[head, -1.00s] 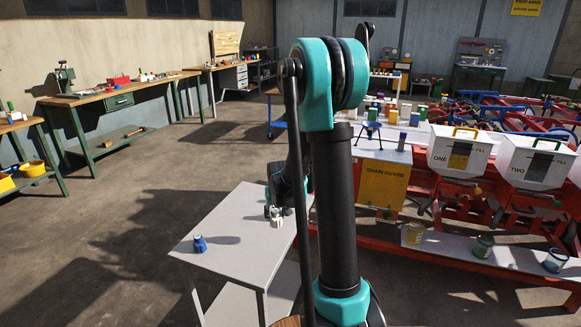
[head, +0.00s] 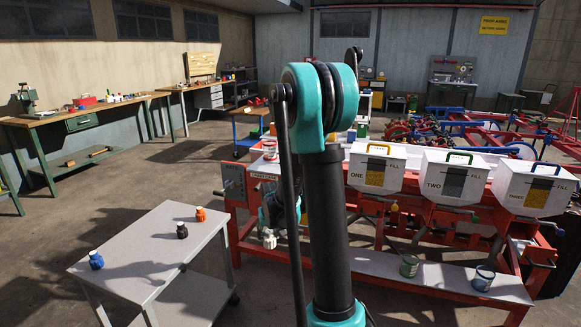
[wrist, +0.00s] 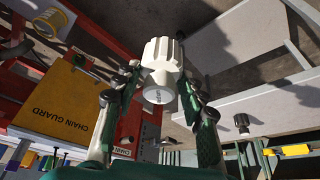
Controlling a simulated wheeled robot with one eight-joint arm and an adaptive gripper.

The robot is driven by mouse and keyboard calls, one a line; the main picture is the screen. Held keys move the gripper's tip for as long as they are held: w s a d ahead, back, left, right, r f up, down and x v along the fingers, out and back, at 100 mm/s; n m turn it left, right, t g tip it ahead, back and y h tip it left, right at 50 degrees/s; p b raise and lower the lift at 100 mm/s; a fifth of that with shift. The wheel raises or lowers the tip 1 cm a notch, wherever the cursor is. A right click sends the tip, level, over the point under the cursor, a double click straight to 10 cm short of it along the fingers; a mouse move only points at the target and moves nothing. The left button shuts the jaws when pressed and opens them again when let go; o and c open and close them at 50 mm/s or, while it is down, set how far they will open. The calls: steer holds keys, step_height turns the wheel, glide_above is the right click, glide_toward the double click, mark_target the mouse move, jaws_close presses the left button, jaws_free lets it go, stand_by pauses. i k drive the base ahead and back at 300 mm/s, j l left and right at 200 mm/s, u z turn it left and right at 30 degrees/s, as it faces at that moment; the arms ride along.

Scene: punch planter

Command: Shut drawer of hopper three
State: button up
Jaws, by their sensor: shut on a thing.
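Hopper three (head: 537,188) is the white box with a blue handle at the far right of the head view, at the end of the row on the red machine. I cannot make out whether its drawer is open. My gripper (head: 269,233) is far to its left, near the left end of the machine and partly behind my arm. In the wrist view my gripper (wrist: 158,82) is shut on a white fluted knob-like piece (wrist: 161,55), with a finger on each side. That white piece (head: 269,242) also shows below the gripper in the head view.
Hoppers one (head: 376,168) and two (head: 452,176) stand left of hopper three. A green tin (head: 409,266) and a blue tin (head: 483,278) sit on the low front shelf (head: 440,277). A grey table (head: 140,255) with blue, black and orange bottles stands at left. Floor lies between.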

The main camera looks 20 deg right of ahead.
mark_target(528, 252)
steer(key=k+l, duration=0.1)
steer(key=l, duration=0.4)
steer(key=k+l, duration=0.1)
steer(key=l, duration=0.35)
steer(key=k+l, duration=0.1)
steer(key=l, duration=0.4)
steer(key=k+l, duration=0.1)
steer(key=l, duration=0.35)
steer(key=k+l, duration=0.1)
steer(key=l, duration=0.4)
steer(key=k+l, duration=0.1)
steer(key=l, duration=0.6)
steer(key=k+l, duration=0.1)
steer(key=l, duration=0.65)
steer(key=k+l, duration=0.1)
steer(key=l, duration=0.6)
steer(key=k+l, duration=0.1)
steer(key=l, duration=0.6)
steer(key=k+l, duration=0.1)
steer(key=l, duration=0.65)
